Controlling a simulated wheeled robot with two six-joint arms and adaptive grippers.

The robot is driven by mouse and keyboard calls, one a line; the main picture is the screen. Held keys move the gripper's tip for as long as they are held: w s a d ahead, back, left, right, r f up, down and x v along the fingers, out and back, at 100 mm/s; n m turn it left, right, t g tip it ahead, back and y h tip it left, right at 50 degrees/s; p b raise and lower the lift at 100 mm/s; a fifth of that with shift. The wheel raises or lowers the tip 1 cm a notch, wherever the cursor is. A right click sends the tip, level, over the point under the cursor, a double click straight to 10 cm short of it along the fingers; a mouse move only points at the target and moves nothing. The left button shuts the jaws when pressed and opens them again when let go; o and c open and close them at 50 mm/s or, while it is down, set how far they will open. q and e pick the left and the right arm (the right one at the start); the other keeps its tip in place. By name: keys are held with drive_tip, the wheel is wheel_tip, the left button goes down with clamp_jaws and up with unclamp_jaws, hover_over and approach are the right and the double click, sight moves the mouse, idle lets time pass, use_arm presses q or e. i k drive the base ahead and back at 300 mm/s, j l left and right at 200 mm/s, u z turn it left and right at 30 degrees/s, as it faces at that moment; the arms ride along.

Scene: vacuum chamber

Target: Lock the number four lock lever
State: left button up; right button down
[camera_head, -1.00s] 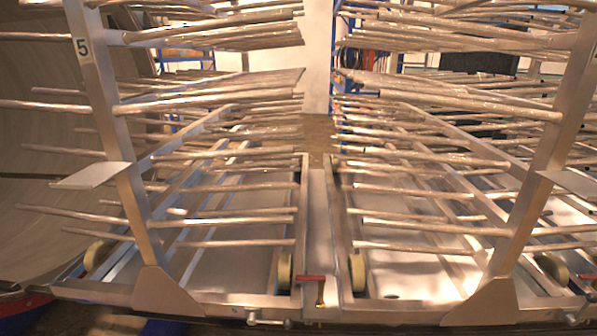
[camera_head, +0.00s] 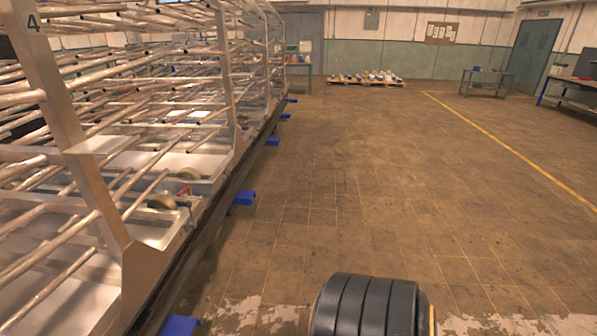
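The rack post with the number 4 plate (camera_head: 33,22) stands at the far left of the head view. Its foot plate (camera_head: 143,275) sits on the low frame rail. A small red lever (camera_head: 184,190) shows at the rack's lower edge, past this post and beside a pale roller. It is too small to tell whether it is locked, or which rack it belongs to. Neither of my grippers is in view.
Metal racks with many rods fill the left side. Blue brackets (camera_head: 243,198) stick out along the racks' lower edge. Open brown floor (camera_head: 400,190) lies to the right. A work table (camera_head: 486,82) and a grey door (camera_head: 533,55) are at the back right.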

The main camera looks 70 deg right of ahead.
sight(188, 204)
drive_tip(key=z, duration=1.25)
drive_tip(key=i+j+z, duration=0.2)
drive_tip(key=i, duration=0.35)
drive_tip(key=l, duration=0.1)
